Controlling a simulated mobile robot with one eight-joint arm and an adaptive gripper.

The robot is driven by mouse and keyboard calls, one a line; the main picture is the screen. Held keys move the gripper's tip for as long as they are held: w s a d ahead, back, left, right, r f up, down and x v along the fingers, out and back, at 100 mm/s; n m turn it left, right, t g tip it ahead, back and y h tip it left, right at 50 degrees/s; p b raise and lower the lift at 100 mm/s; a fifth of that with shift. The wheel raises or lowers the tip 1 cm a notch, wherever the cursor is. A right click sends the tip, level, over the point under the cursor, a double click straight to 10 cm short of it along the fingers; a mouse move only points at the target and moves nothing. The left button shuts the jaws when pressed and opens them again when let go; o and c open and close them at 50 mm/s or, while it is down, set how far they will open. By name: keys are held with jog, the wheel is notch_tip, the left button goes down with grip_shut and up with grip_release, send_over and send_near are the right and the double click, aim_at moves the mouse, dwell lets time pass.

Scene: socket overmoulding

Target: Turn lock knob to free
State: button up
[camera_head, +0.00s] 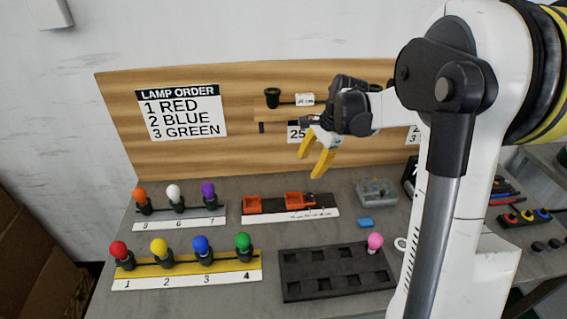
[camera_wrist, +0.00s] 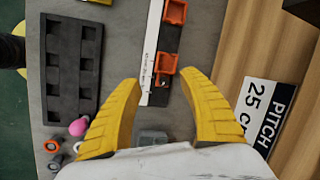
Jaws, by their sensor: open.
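My gripper (camera_head: 311,166) is open and empty, its two yellow fingers pointing down in front of the wooden board. In the wrist view its fingertips (camera_wrist: 158,77) stand apart on either side of an orange clamp block (camera_wrist: 166,65) below. This block is also in the head view (camera_head: 294,199), on a dark rail with a white printed strip (camera_head: 310,215). A second orange block (camera_head: 252,204) sits to its left. I cannot make out a lock knob with certainty; a small part shows by the nearer block in the wrist view, its setting unreadable.
Coloured lamps stand in two racks at left.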

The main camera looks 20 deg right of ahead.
aim_at(310, 195)
jog(key=w+d+f+m+g+y, duration=0.1)
jog(key=w+d+f+m, duration=0.35)
jog(key=d+f, duration=0.45)
jog(key=shift+m+y, duration=0.3)
jog(key=shift+m, duration=0.25)
jog(key=b+x, duration=0.1)
jog(key=x, duration=0.6)
jog(key=s+b+x, duration=0.1)
jog(key=x, duration=0.3)
jog(key=shift+a+r+b, duration=0.15)
jog(key=shift+a+b, duration=0.15)
jog(key=shift+a, duration=0.05)
jog(key=shift+w+a+f, duration=0.1)
jog(key=shift+a+f, duration=0.15)
jog(key=shift+f, duration=0.35)
